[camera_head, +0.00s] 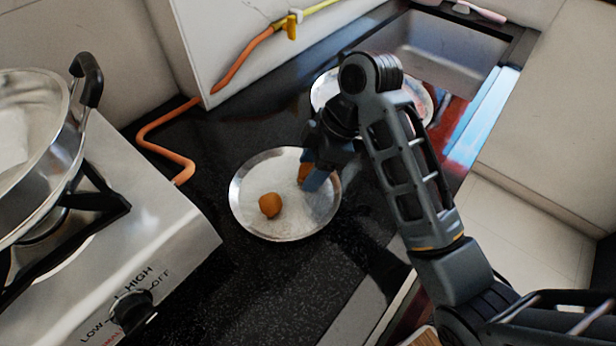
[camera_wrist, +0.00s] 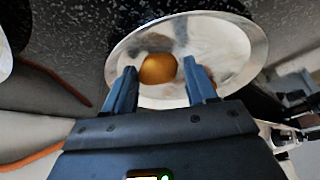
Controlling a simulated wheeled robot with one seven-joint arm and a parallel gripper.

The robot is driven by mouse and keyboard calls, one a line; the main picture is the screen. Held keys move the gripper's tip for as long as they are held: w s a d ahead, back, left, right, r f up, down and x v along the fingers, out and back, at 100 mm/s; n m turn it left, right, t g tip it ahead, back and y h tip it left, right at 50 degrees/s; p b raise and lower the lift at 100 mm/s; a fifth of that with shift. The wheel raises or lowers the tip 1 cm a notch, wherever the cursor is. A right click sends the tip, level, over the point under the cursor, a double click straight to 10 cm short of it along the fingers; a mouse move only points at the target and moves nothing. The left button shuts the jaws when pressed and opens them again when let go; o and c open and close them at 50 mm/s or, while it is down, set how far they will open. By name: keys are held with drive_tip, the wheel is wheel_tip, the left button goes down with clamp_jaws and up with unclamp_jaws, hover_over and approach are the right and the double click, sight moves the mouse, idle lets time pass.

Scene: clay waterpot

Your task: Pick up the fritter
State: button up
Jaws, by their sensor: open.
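A round metal plate (camera_head: 290,226) lies on the black counter, and it fills the upper middle of the wrist view (camera_wrist: 256,48). One brown fritter (camera_head: 270,205) sits in the open on the plate, left of my gripper (camera_head: 314,178). A second fritter (camera_head: 303,172) is partly hidden by my gripper, which is low over the plate's right side. In the wrist view my gripper (camera_wrist: 160,72) is open, with a fritter (camera_wrist: 158,68) showing between its two fingers. I cannot tell whether the fingers touch it.
A stove (camera_head: 150,225) with a steel pan (camera_head: 62,165) stands at left. An orange hose (camera_head: 165,150) runs behind the plate. Another plate (camera_head: 325,90) lies behind my arm, near the sink (camera_head: 440,55). The counter in front of the plate is clear.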

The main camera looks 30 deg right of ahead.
drive_tip(key=shift+c, duration=0.2)
drive_tip(key=c, duration=0.8)
drive_tip(key=shift+o, duration=0.2)
